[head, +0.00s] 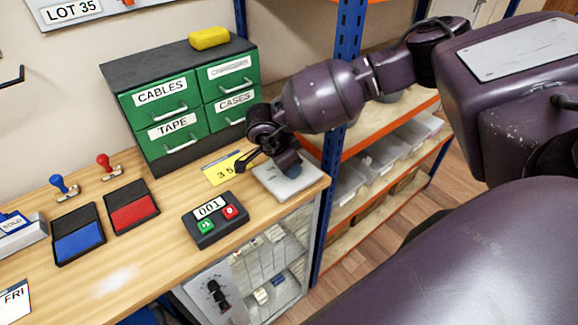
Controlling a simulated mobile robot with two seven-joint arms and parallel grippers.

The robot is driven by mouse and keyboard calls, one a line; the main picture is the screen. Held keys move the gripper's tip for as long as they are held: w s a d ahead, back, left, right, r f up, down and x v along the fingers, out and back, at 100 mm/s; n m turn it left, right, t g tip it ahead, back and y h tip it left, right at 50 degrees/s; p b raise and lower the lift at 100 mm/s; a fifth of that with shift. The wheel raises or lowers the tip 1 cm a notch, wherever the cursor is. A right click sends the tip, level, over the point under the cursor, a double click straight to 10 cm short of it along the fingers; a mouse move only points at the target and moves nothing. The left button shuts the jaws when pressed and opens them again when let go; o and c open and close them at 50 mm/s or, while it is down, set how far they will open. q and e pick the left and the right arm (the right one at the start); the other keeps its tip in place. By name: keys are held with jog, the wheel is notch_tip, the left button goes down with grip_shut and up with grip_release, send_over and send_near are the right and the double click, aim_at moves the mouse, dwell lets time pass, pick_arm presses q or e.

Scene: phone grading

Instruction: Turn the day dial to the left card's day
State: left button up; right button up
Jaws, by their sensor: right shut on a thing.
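My right gripper (265,160) is over a pale square plate (308,183) at the table's right end. It is shut on a dark blue-grey rounded piece (289,166) on the plate, which seems to be the day dial's knob. The gripper hides part of it, and no day marks can be read there. A white card (14,301) reading FRI is at the lower left, cut by the picture's edge. No other day card shows. My left gripper is not in view.
A yellow card (222,170) lies beside the gripper. Green drawers (160,92) stand behind. Red (131,212) and blue (78,246) ink pads are on the left. Shelves with bins are on the right.

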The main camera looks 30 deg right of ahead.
jog(key=shift+n+t+b, duration=0.3)
jog(key=shift+n+t, duration=0.2)
jog(key=shift+n, duration=0.7)
jog(key=o, duration=0.9)
jog(key=v, duration=1.1)
jog(key=shift+b, duration=0.3)
jog(key=shift+s+d, duration=0.1)
